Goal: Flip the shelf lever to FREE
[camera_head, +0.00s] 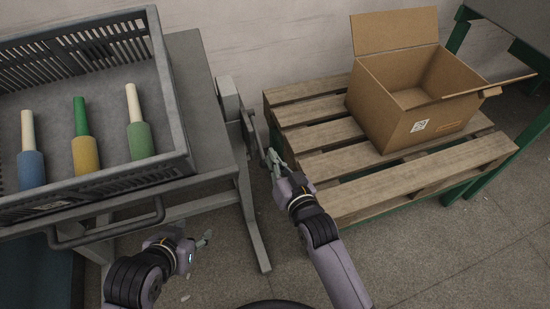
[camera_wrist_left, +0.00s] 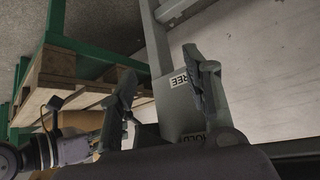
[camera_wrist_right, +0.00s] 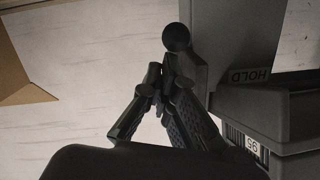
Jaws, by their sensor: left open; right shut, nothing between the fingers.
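The shelf lever's grey housing (camera_head: 228,95) stands at the right side of the grey shelf frame. In the right wrist view a dark round knob (camera_wrist_right: 176,37), apparently the lever's end, lies beside the HOLD label (camera_wrist_right: 249,76). My right gripper (camera_head: 270,158) is shut and empty, its fingertips (camera_wrist_right: 163,78) close to the knob; contact cannot be told. My left gripper (camera_head: 207,240) is open and empty, low in front of the frame; its fingers partly cover the housing in its wrist view.
A grey crate (camera_head: 110,183) with several cones of yarn rests on the shelf. A wooden pallet (camera_head: 350,195) on a green stand holds an open cardboard box (camera_head: 400,120) to the right. The floor (camera_head: 440,260) in front is clear.

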